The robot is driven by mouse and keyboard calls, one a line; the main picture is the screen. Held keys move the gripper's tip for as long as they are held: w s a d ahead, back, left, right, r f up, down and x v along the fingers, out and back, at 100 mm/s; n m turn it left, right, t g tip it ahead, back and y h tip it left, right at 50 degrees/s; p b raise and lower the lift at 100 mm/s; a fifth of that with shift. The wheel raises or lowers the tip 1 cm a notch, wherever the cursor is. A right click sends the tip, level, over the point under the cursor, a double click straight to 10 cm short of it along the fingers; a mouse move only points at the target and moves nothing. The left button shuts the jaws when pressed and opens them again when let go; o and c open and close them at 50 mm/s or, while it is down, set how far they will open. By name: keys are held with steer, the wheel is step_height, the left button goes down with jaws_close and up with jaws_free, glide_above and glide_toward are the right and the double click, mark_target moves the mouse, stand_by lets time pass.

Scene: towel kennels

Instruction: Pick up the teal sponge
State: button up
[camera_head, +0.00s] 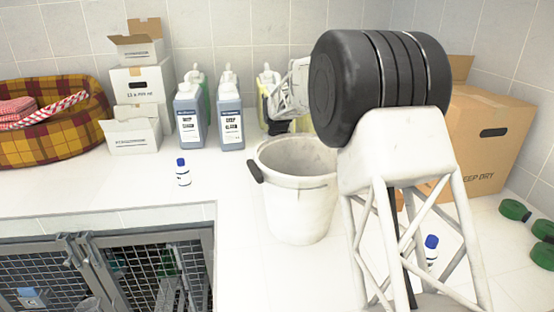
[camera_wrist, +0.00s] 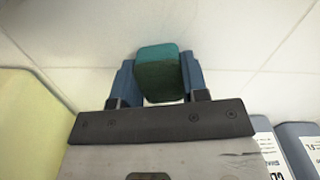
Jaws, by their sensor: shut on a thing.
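The teal sponge (camera_wrist: 160,72) sits between the two blue fingers of my gripper (camera_wrist: 160,82) in the wrist view. The fingers press on it from both sides, and its upper end sticks out past their tips. Pale wall tiles are behind it. In the head view my arm covers much of the right half. The far part of my arm (camera_head: 292,90) is in front of the yellow bottles, and I cannot make out the fingers or the sponge there.
A white bucket (camera_head: 300,200) stands below my arm. Blue bottles (camera_head: 190,118) and yellow bottles (camera_head: 264,88) line the wall. Cardboard boxes (camera_head: 490,140), a plaid basket (camera_head: 45,140), a small white bottle (camera_head: 183,175) and green lids (camera_head: 515,210) are around. The front left counter is clear above wire kennels (camera_head: 110,270).

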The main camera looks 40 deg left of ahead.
steer(key=shift+r, duration=0.1)
stand_by(0.3)
step_height(320, 180, up, 18)
stand_by(0.7)
